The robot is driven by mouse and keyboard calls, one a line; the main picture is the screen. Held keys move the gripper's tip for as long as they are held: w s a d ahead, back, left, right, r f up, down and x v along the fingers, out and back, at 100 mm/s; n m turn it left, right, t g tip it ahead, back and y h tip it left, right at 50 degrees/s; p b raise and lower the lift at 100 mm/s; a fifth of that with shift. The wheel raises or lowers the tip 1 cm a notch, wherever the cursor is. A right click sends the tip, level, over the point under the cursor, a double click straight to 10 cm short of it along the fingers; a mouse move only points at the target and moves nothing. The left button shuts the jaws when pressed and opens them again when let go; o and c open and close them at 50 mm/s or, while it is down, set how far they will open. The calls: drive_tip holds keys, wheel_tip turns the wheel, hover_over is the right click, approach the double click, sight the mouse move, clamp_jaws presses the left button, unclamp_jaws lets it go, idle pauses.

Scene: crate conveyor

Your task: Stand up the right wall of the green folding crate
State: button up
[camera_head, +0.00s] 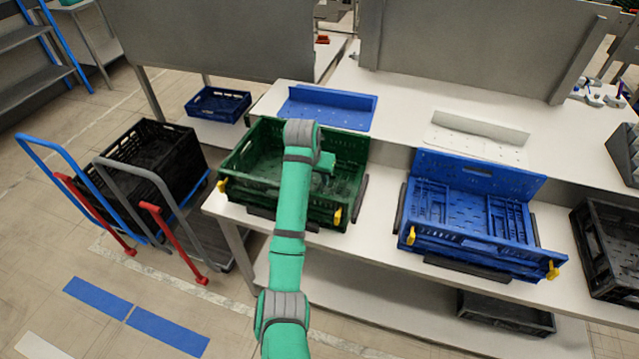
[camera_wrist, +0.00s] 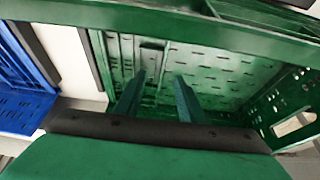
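The green folding crate (camera_head: 234,162) stands on the white bench. Its back wall (camera_head: 350,148) is upright, and its left wall with a handle hole (camera_wrist: 282,108) stands at the right in the wrist view. The right wall (camera_wrist: 118,62) appears as a ribbed panel lying folded down inside, at the left in the wrist view. My gripper (camera_wrist: 160,78) is inside the crate, above this panel and the perforated floor. Its two fingers are apart with nothing between them. In the head view my arm hides part of the crate, and the fingertips (camera_head: 328,168) are hard to see.
A blue crate (camera_head: 482,250) with folded inner panels stands to the right on the bench. A blue sheet-like tray (camera_head: 330,108) lies behind the green crate. A black crate (camera_head: 150,155) and carts are at the left. Another black crate (camera_head: 607,252) is far right.

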sight(319, 186)
drive_tip(key=x, duration=0.5)
drive_tip(key=shift+w+d+f, duration=0.1)
drive_tip(key=shift+w+f, duration=0.1)
drive_tip(key=shift+f, duration=0.1)
clamp_jaws()
